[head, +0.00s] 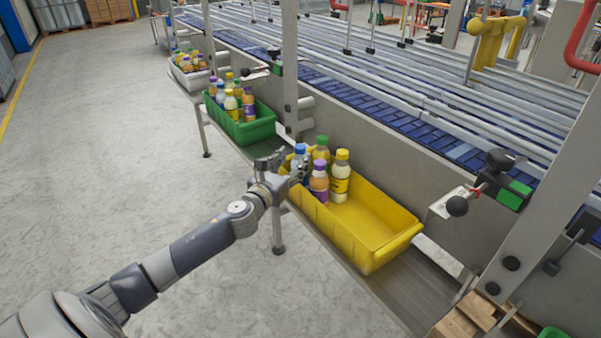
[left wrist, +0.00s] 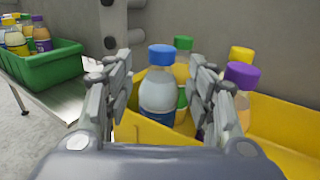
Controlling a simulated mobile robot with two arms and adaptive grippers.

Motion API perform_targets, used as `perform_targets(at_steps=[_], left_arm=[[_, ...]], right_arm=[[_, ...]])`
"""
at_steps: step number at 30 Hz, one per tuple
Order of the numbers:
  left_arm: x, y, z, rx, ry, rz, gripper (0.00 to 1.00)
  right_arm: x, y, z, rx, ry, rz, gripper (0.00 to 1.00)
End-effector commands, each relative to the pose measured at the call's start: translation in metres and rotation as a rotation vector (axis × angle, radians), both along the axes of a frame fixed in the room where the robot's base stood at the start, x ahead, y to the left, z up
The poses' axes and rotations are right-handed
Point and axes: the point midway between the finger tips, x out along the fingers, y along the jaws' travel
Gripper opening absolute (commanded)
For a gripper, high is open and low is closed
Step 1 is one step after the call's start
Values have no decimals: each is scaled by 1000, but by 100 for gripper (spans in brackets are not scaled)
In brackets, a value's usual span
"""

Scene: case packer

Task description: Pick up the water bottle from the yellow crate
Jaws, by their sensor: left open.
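The yellow crate (head: 365,220) sits on a narrow shelf beside the conveyor. Several bottles stand in its left end. The water bottle (head: 299,155), with a blue cap and pale clear body, is at the crate's left corner, partly hidden by my gripper. Around it are a green-capped bottle (head: 321,149), a yellow-capped bottle (head: 340,178) and a purple-capped bottle (head: 319,184). My left gripper (head: 285,167) is open at the crate's left edge. In the left wrist view the water bottle (left wrist: 158,92) appears between the two open fingers; I cannot tell whether they touch it. My right gripper is not in view.
A green crate (head: 262,128) with several bottles stands further left on the shelf, and a white crate (head: 190,79) stands beyond it. A metal post (head: 290,60) rises behind the crates. The right part of the yellow crate is empty.

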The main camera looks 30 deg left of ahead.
Motion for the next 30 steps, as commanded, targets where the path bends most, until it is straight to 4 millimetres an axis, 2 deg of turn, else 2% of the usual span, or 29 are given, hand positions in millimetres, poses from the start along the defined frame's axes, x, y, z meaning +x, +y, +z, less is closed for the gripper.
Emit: perform_targets(at_steps=[13,24,30], left_arm=[[45,4,2,-2,-1,2,51],[51,5,0,0,1,0,51],[51,5,0,-1,0,0,6]], right_arm=[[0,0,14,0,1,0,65],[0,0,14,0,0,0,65],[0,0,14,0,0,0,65]])
